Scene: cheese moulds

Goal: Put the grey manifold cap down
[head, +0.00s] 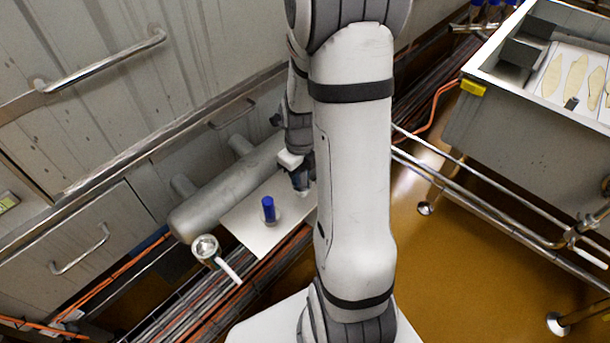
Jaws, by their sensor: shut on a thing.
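My gripper (301,182) is left of my big white arm link, low over the right part of a pale board. It is shut on a small greyish thing at its tips, which I take to be the grey manifold cap (304,191). The cap is tiny here and partly hidden by the fingers, so I cannot tell whether it touches the board. The pale board (245,232) lies beside a grey cylindrical manifold (225,195) with short stubs.
A blue-topped item (268,208) stands on the board, left of my gripper. A round metal fitting with a white handle (206,249) is at the manifold's near end. Pipes and cables run below. A steel vat (500,140) stands at right.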

